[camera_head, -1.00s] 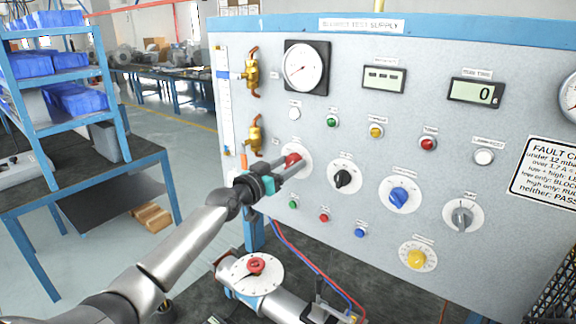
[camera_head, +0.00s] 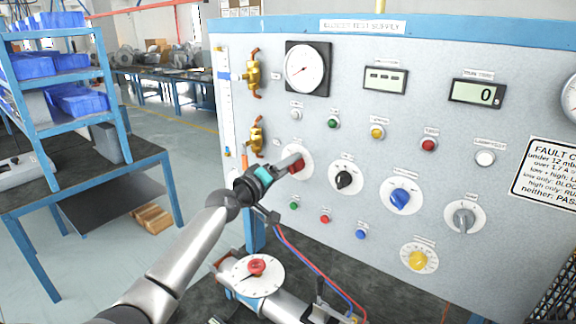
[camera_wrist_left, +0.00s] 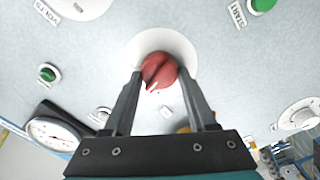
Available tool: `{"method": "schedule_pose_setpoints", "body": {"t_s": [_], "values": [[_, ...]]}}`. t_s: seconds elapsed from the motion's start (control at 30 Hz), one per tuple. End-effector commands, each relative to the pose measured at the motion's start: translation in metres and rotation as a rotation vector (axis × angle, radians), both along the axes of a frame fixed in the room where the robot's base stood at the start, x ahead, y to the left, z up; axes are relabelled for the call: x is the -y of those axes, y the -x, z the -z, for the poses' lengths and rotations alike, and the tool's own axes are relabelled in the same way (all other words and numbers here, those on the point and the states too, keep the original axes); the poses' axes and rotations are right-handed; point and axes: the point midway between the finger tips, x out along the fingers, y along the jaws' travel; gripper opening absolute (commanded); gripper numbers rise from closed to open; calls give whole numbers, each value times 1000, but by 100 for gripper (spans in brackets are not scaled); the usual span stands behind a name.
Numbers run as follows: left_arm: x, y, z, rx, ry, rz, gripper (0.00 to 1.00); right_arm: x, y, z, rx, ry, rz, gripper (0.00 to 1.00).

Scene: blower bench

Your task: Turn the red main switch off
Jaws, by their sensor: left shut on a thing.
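The red main switch (camera_head: 297,163) is a red knob on a round white plate at the left of the grey panel. In the left wrist view the red knob (camera_wrist_left: 158,72) sits between my two fingertips, with a pale pointer mark on its face. My left gripper (camera_head: 290,163) reaches the knob from the lower left and is shut on it; it also shows in the left wrist view (camera_wrist_left: 158,80). The gripper hides part of the knob in the head view. My right gripper is not in view.
Black (camera_head: 343,180), blue (camera_head: 400,197) and grey (camera_head: 463,217) knobs sit to the right of the switch. Small buttons lie above and below. A flanged pipe with a red-centred dial (camera_head: 257,280) stands on the bench below. Brass valves (camera_head: 255,75) are at upper left.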

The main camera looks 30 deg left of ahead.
Motion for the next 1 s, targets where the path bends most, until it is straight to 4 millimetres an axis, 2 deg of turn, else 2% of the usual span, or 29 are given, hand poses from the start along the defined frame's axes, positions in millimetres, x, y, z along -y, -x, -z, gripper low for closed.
{"method": "schedule_pose_setpoints", "body": {"t_s": [0.5, 1.0], "values": [[0, 0, 2, -35, 439, 0, 2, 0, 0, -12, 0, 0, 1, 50], [-1, 0, 3, -49, 603, 0, 2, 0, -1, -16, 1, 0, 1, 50]]}}
